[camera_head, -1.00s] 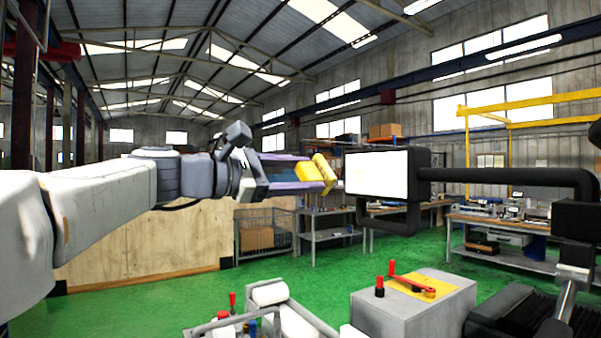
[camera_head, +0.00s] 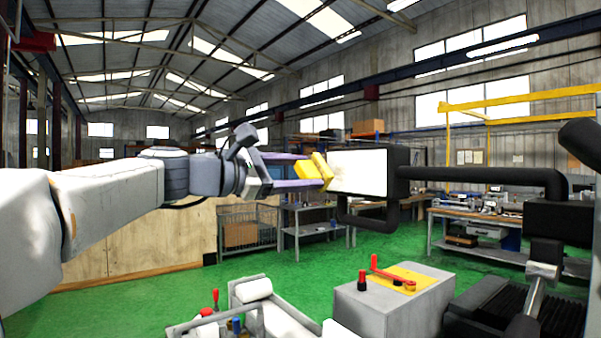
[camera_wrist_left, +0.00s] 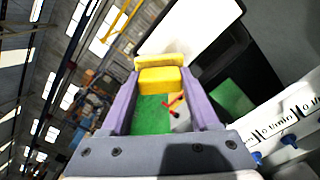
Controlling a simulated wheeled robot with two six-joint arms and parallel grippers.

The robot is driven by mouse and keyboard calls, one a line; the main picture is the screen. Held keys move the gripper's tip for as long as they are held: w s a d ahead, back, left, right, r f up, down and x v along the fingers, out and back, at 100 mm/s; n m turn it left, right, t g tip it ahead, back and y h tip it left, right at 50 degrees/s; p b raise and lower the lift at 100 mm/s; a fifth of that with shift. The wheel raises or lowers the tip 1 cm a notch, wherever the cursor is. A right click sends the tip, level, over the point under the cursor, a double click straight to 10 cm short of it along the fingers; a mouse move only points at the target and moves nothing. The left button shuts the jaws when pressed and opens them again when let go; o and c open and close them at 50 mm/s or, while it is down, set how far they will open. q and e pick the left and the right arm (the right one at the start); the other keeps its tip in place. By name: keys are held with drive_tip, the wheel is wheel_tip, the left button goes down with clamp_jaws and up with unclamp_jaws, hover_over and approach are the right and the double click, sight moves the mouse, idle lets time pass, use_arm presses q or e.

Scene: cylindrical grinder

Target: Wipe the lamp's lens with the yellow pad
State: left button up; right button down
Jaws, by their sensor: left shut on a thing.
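The lamp (camera_head: 391,170) has a black frame and a white, lit-looking lens (camera_head: 360,172); a black arm holds it on the right. The lens also shows as a white area in the left wrist view (camera_wrist_left: 195,25). My left gripper (camera_head: 306,172) is shut on the yellow pad (camera_head: 316,168) with its purple fingers. In the left wrist view the pad (camera_wrist_left: 160,80) sits between the fingertips, its wider far end toward the lens. In the head view the pad meets the lens's left edge; I cannot tell whether they touch. My right gripper is not in view.
A grey machine box (camera_head: 372,312) with a red lever (camera_head: 390,275) stands below the lamp. A wooden panel (camera_head: 130,240) is behind my left arm. Workbenches (camera_head: 470,215) stand at the back, with green floor between.

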use_arm(q)
drive_tip(key=shift+p+x, duration=0.3)
drive_tip(key=shift+x, duration=0.8)
drive_tip(key=shift+s+d+b, duration=0.45)
drive_tip(key=shift+s+d, duration=0.1)
drive_tip(key=shift+s, duration=0.25)
drive_tip(key=shift+s+d+b, duration=0.3)
drive_tip(key=shift+s+d, duration=0.3)
drive_tip(key=shift+s, duration=0.25)
drive_tip(key=shift+d, duration=0.1)
drive_tip(key=shift+w, duration=0.1)
drive_tip(key=shift+w+a+p, duration=0.25)
drive_tip(key=shift+w+a, duration=0.25)
drive_tip(key=shift+w, duration=0.2)
drive_tip(key=shift+w+a+p, duration=0.2)
drive_tip(key=shift+w+a, duration=0.3)
drive_tip(key=shift+w, duration=0.2)
drive_tip(key=shift+w+a, duration=0.2)
drive_tip(key=shift+w, duration=0.1)
drive_tip(key=shift+c, duration=0.6)
drive_tip(key=shift+r, duration=0.1)
